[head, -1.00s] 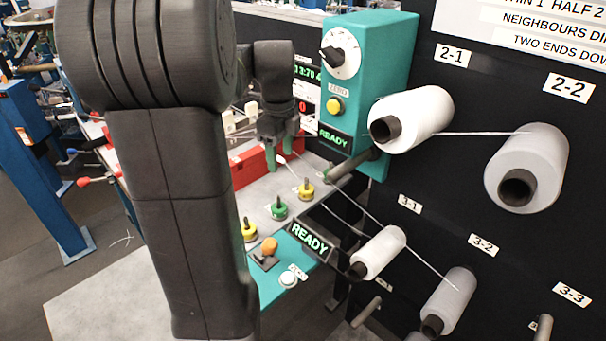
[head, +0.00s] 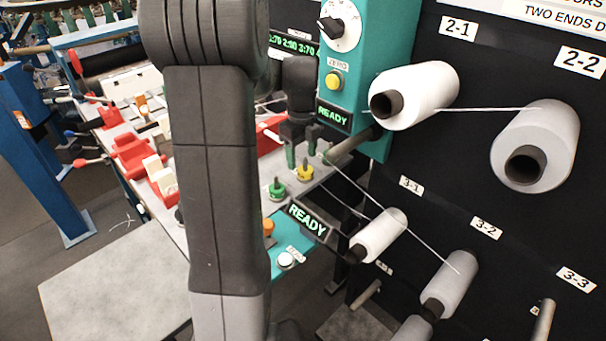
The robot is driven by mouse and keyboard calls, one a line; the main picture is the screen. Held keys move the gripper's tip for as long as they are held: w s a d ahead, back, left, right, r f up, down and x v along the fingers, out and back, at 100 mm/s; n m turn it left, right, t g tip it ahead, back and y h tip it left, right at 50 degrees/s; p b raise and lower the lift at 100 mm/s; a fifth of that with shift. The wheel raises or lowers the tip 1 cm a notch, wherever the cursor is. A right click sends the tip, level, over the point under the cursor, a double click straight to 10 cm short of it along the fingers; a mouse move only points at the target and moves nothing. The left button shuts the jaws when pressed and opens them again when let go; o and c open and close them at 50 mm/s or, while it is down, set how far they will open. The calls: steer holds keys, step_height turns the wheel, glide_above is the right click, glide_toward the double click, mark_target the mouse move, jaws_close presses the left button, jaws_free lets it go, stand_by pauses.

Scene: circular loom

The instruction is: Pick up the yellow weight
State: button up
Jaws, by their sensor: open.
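A yellow weight (head: 304,173) with a thin upright stem stands on the grey ledge, close to the teal READY box. My gripper (head: 302,154) points down with its two green-tipped fingers apart, just above or behind this weight in the picture. Nothing shows between the fingers, and I cannot tell the exact gap to the weight's stem. A green weight (head: 277,188) stands to the left of the yellow one. My arm hides the ledge farther left.
Thread spools (head: 414,96) stick out from the black panel on the right, with threads running near the weights. A peg (head: 354,145) juts out just right of my gripper. Red holders (head: 132,152) line the bench at left.

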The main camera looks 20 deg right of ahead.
mark_target(303, 171)
step_height(303, 171, down, 4)
steer(key=shift+d+f, duration=0.1)
steer(key=shift+f, duration=0.15)
steer(key=shift+s, duration=0.1)
steer(key=c, duration=0.4)
steer(key=shift+f, duration=0.1)
steer(key=c, duration=0.7)
